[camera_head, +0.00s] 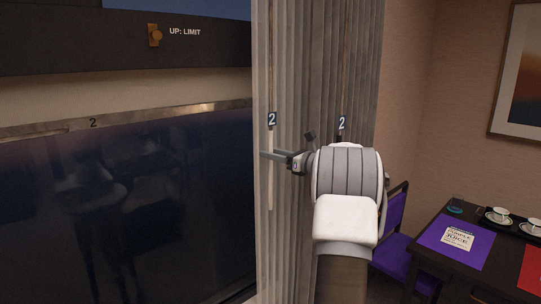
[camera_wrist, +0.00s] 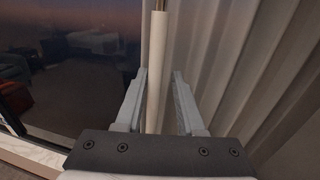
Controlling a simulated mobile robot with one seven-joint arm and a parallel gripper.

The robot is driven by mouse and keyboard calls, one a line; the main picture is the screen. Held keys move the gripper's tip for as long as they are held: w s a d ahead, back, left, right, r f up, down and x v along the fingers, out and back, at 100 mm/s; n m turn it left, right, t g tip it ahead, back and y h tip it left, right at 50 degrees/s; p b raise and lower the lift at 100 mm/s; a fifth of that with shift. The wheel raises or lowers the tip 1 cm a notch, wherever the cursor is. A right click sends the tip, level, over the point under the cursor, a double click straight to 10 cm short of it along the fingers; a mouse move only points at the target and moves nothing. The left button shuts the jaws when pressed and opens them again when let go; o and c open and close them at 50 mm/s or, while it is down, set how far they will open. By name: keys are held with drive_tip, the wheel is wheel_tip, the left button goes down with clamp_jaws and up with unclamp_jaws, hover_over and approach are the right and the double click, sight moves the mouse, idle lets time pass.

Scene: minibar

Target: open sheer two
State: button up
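A wand with a pale handle (camera_head: 270,190) hangs in front of light grey pleated fabric (camera_head: 291,80) at the window's right edge. It has a tag marked 2 (camera_head: 272,119). A second tag marked 2 (camera_head: 341,123) hangs on another wand, in front of darker folds (camera_head: 361,60); my arm hides its lower part. My gripper (camera_head: 268,155) reaches left to the first wand. In the wrist view, the pale handle (camera_wrist: 157,60) stands upright between the two parted fingers of my gripper (camera_wrist: 160,75), nearer the left finger. Contact cannot be told.
A dark window (camera_head: 120,200) with a top rail marked 2 (camera_head: 93,123) fills the left. Above is a knob (camera_head: 155,36) beside "UP: LIMIT". At right are a purple chair (camera_head: 397,215) and a dark table (camera_head: 480,273) with cups and mats.

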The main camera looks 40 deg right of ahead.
drive_tip(key=shift+o, duration=0.8)
drive_tip(key=shift+d, duration=0.1)
drive_tip(key=b+v, duration=0.2)
drive_tip(key=v, duration=1.5)
drive_tip(key=shift+s+b, duration=0.25)
drive_tip(key=shift+b, duration=0.05)
